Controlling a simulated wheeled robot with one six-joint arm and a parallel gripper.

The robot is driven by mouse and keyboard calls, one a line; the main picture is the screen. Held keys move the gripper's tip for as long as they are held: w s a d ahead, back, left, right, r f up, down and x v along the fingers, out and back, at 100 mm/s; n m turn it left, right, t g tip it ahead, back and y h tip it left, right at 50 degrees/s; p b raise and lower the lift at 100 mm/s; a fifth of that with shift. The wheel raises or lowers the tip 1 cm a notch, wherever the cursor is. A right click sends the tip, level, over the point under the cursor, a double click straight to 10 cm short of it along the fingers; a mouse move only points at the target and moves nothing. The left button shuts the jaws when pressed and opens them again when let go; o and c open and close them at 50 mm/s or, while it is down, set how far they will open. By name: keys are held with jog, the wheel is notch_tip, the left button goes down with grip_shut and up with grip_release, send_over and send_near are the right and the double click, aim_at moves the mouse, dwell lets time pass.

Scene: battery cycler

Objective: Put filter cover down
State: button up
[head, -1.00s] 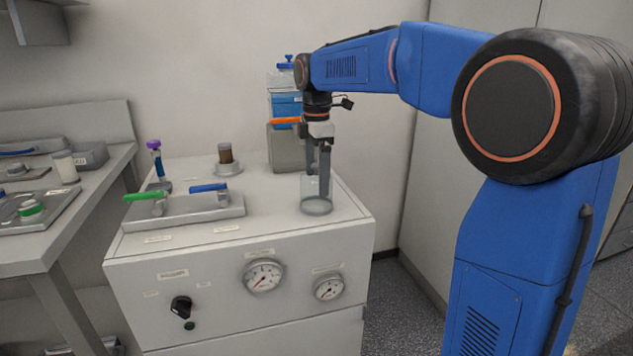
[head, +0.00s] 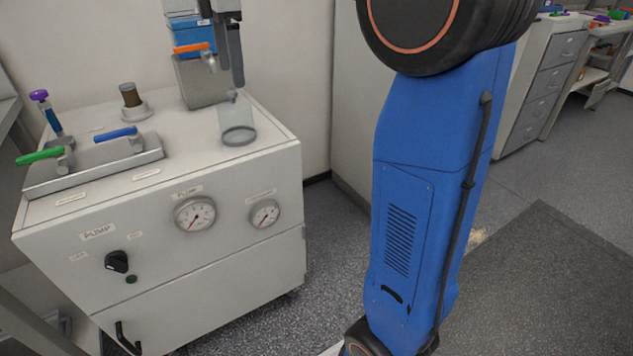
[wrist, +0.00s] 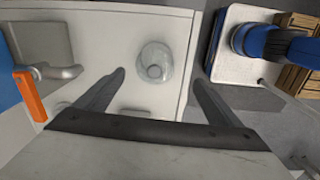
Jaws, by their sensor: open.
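The filter cover (head: 238,122) is a clear, cup-shaped piece with a small knob on top. It stands upright on the cabinet top (head: 190,125), near its right front corner. In the wrist view the cover (wrist: 154,64) shows from above, ahead of and between the spread fingers. My gripper (head: 233,72) is open and empty, with its fingers pointing down above the cover. It also shows in the wrist view (wrist: 158,77), where a clear gap separates each finger from the cover.
A grey container with an orange-handled tap (head: 190,47) stands behind the cover. A manifold tray with green and blue levers (head: 115,136) lies to the left. A brown filter on a round base (head: 131,97) stands behind the tray. The cabinet's right edge is close to the cover.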

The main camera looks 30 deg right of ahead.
jog(key=s+d+f+m+t, duration=0.1)
jog(key=s+d+f+m, duration=0.1)
jog(key=s+f+m, duration=0.3)
jog(key=s+d+f+m+t, duration=0.2)
jog(key=s+f+m, duration=0.4)
jog(key=s+f, duration=0.4)
jog(key=s+d+f+m+t, duration=0.1)
jog(key=s+f+m, duration=0.5)
jog(key=s, duration=1.1)
notch_tip(320, 180, down, 3)
jog(key=shift+d+r+t, duration=0.2)
jog(key=shift+d+t, duration=0.1)
jog(key=shift+d, duration=0.45)
